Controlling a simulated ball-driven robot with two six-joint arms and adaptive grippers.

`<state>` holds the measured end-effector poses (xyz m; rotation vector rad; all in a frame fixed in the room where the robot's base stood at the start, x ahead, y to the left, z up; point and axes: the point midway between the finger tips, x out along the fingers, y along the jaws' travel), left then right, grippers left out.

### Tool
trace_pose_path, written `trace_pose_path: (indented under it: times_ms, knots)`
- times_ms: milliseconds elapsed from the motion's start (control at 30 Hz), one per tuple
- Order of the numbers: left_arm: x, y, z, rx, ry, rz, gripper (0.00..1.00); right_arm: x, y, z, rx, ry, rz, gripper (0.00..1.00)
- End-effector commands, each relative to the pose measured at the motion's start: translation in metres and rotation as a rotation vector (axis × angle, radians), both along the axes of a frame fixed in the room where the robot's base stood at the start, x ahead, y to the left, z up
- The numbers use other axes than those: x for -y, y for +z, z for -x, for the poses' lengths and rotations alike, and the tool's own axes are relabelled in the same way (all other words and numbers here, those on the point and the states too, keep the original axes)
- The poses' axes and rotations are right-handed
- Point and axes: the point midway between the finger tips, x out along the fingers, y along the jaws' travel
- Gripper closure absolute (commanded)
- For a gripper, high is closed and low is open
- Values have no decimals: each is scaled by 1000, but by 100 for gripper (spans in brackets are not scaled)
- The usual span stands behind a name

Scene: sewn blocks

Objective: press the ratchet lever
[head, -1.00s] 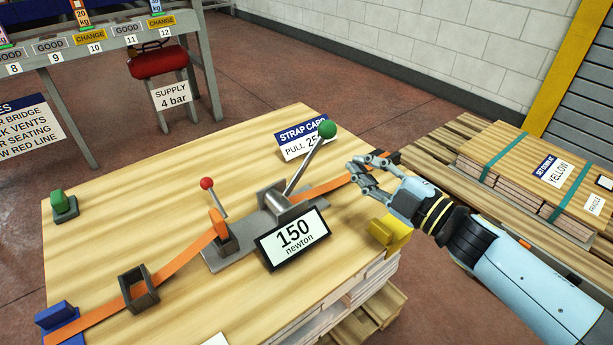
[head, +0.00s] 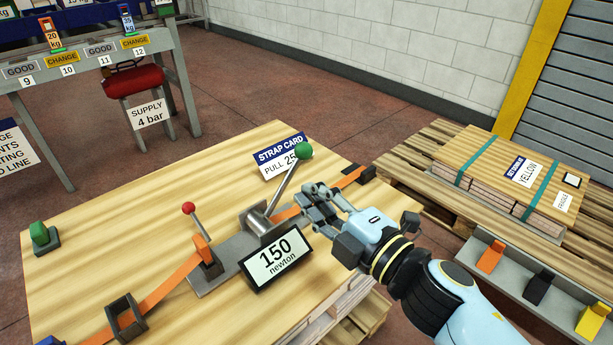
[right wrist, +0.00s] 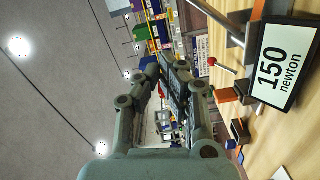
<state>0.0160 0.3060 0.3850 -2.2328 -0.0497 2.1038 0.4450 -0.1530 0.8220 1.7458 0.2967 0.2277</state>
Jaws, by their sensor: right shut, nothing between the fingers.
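The ratchet on the wooden bench top (head: 110,220) has a slanted steel lever with a green ball knob (head: 303,151). Its lever rod (head: 282,186) rises from a grey housing threaded with an orange strap (head: 165,288). A shorter lever with a red knob (head: 188,208) stands to its left. My right gripper (head: 312,203) is shut and empty, just right of the rod and below the green knob in the picture. Whether it touches the rod is unclear. In the right wrist view the gripper (right wrist: 168,68) points past the red knob (right wrist: 212,61). My left gripper is out of view.
A display reading 150 newton (head: 275,258) stands in front of the ratchet, close to my right gripper. A strap card (head: 279,155) stands behind the lever. A green block (head: 40,234) sits at the far left. A tray (head: 520,290) with coloured pieces lies at right.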

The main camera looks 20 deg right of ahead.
Motion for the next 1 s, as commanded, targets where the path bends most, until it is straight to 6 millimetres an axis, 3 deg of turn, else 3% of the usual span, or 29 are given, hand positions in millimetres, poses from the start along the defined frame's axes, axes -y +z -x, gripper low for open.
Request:
trace_pose_path:
  times_ms: [467, 700, 1000]
  knots:
    - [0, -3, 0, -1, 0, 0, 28, -28, -1, -90, 2, 1, -1, 100]
    - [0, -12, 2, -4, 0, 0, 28, -1, -8, -104, 1, 0, 1, 100]
    - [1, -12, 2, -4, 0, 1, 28, 4, -8, -107, 0, 0, -2, 100]
